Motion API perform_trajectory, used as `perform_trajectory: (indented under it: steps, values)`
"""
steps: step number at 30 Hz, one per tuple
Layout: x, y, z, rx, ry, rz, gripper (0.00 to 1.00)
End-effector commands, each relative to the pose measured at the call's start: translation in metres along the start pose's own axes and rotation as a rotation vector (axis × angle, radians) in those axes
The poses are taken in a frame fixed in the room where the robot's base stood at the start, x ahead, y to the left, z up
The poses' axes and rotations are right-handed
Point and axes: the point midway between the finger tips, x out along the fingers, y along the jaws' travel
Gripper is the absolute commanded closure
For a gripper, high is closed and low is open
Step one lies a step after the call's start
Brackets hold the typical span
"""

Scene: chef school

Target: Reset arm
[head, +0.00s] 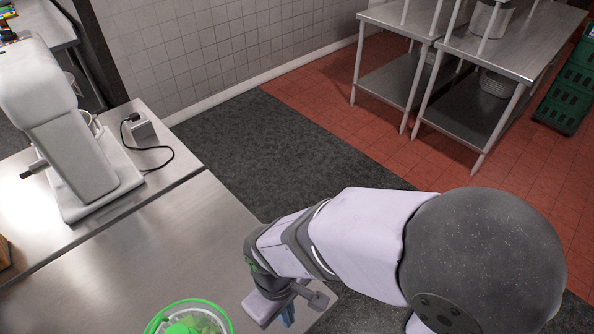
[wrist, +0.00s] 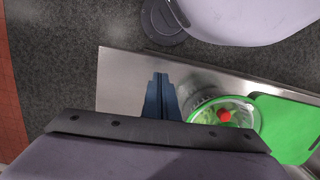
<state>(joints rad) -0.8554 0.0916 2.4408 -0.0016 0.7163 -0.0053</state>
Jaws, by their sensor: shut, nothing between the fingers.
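My gripper (wrist: 160,80) shows in the wrist view as two blue fingers that are shut together with nothing between them. It points down over the bare steel counter near its edge. In the head view only a bit of blue finger (head: 288,316) shows below my wrist, at the bottom of the picture. No other object is named by the task.
A clear bowl with a green rim (head: 190,302) holds green pieces and a red item (wrist: 224,115), close beside my gripper. A green board (wrist: 285,128) lies beyond it. A white mixer (head: 75,150) stands on the steel counter (head: 150,235). Steel shelving stands across the floor.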

Motion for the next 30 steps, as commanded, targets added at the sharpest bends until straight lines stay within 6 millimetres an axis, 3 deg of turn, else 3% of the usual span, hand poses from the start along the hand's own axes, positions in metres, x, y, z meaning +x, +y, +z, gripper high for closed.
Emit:
perform_trajectory:
  steps: [1, 6, 15, 21, 30]
  values:
    - [0.011, 0.019, 0.011, 0.084, -0.002, -0.009, 1.00]
    - [0.026, 0.066, 0.039, 0.326, 0.008, -0.034, 1.00]
    - [0.034, 0.140, 0.069, 0.699, 0.090, -0.041, 1.00]
    - [0.040, 0.161, 0.086, 0.826, 0.102, -0.043, 1.00]
    - [0.041, 0.166, 0.091, 0.857, 0.100, -0.045, 1.00]
